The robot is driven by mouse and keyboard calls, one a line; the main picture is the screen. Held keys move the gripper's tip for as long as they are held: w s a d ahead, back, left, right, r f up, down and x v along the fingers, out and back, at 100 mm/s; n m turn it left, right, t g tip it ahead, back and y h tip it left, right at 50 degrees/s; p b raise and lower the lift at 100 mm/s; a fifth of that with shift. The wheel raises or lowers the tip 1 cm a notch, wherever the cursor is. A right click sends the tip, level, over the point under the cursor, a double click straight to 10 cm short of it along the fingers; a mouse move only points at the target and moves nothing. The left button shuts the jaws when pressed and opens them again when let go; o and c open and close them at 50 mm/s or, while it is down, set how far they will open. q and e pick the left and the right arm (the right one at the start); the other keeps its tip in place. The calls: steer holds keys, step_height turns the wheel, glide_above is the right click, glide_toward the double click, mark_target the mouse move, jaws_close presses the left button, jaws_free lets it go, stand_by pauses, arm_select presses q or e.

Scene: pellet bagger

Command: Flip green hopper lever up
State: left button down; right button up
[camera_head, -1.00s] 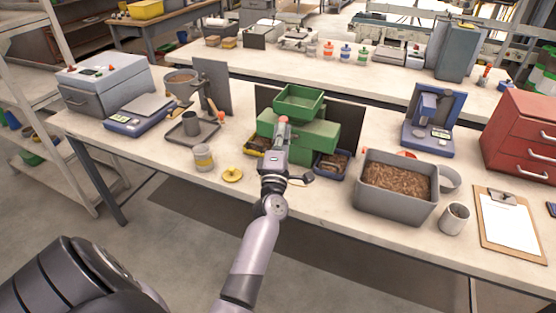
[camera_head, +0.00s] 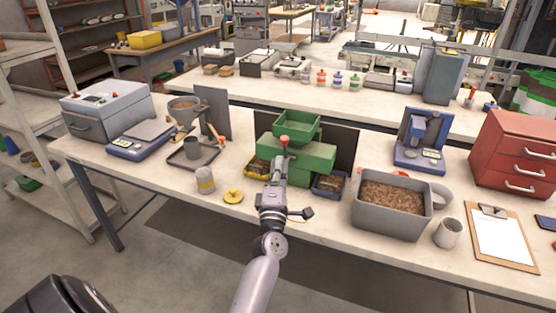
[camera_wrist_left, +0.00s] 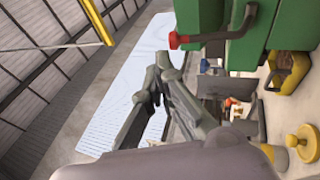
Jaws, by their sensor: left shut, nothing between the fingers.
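The green hopper machine (camera_head: 310,160) stands on the front bench with a green tray-like hopper (camera_head: 297,126) on top. Its lever has a red knob (camera_head: 284,140) at the front, and the lever points upward. In the left wrist view, which is turned on its side, the red knob (camera_wrist_left: 174,40) ends a dark rod coming out of the green body (camera_wrist_left: 235,35). My left gripper (camera_head: 277,166) is shut and empty, in front of the machine and below the knob. In the wrist view its fingertips (camera_wrist_left: 166,68) are apart from the knob. My right gripper is not in view.
Small bins of pellets (camera_head: 328,184) flank the machine's base. A grey tub of pellets (camera_head: 392,208) stands to the right. Dark panels stand behind the machine.

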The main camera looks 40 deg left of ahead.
arm_select(q)
steer(key=r+v, duration=0.1)
steer(key=v, duration=0.6)
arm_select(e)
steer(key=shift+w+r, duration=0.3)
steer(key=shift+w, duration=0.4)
arm_select(q)
steer(key=shift+s+d, duration=0.1)
